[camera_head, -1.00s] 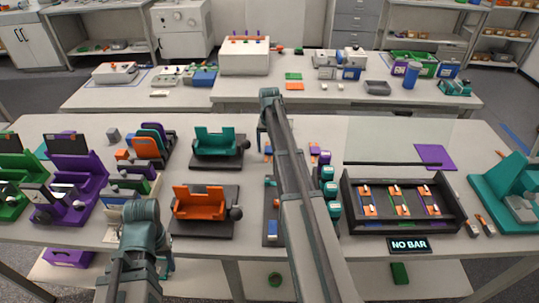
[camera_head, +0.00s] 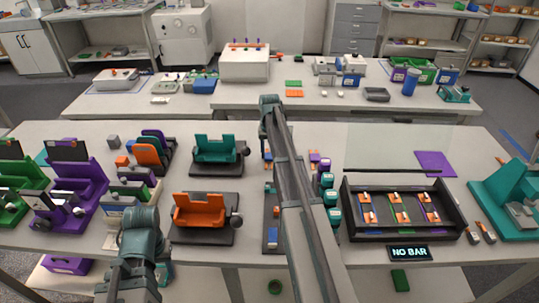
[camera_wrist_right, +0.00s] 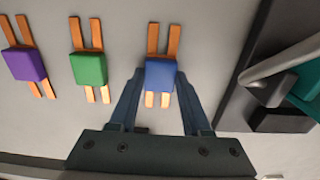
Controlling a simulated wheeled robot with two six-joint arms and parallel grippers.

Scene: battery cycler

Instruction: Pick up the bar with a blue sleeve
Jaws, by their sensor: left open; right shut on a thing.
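The bar with a blue sleeve (camera_wrist_right: 160,73) has two orange strips running through the sleeve. My right gripper (camera_wrist_right: 160,84) is shut on it, one finger on each side of the sleeve. The bar is at or very near the pale tabletop; I cannot tell if it is clear of it. In the head view this arm hides most of the bar; a bit of blue shows at its left edge (camera_head: 267,155). My left gripper (camera_head: 141,225) is over the table's front left, open, with its fingertips hidden by its own arm.
A green-sleeved bar (camera_wrist_right: 88,69) and a purple-sleeved bar (camera_wrist_right: 24,65) lie beside the blue one. A teal fixture (camera_head: 218,150) stands close by, an orange fixture (camera_head: 200,210) nearer the front. A black tray (camera_head: 402,234) stands right, behind a "NO BAR" display (camera_head: 409,252).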

